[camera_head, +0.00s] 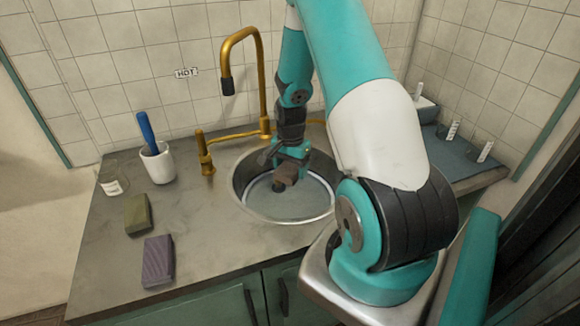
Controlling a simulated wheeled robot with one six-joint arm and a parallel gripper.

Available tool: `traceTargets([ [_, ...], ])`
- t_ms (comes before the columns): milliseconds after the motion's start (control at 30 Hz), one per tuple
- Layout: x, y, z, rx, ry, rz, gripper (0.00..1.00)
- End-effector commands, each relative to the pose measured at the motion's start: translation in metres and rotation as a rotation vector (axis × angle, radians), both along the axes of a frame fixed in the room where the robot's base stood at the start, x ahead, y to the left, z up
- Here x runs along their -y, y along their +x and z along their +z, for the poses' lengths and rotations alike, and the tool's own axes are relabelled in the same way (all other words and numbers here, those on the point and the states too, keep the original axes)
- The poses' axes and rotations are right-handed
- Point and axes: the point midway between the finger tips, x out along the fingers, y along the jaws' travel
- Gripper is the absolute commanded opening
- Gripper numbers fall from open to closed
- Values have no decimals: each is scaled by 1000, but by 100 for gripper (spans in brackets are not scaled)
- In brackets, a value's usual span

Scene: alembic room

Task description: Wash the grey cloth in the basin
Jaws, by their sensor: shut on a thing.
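The round metal basin (240,190) is set into the counter and looks filled with greyish water (300,203). My gripper (281,181) reaches down inside the basin, left of its middle. It is shut on a small dark grey-brown bundle (287,173), which I take to be the grey cloth. The bundle is small and partly hidden by the gripper, and I cannot tell whether it touches the water. A brass tap (262,85) with a dark nozzle stands behind the basin.
A folded olive block (138,214) and a purple-grey one (158,261) lie on the left counter. A white cup (158,163) with a blue-handled tool (147,131) and a glass jar (112,181) stand behind them. A brass handle (204,153) stands left of the basin. Labelled vessels (452,132) stand at right.

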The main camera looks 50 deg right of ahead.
Motion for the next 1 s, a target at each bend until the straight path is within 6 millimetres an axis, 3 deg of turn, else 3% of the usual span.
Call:
traceTargets([
  [33,0,0,-11,-1,0,0,53],
  [1000,0,0,-113,0,0,2,53],
])
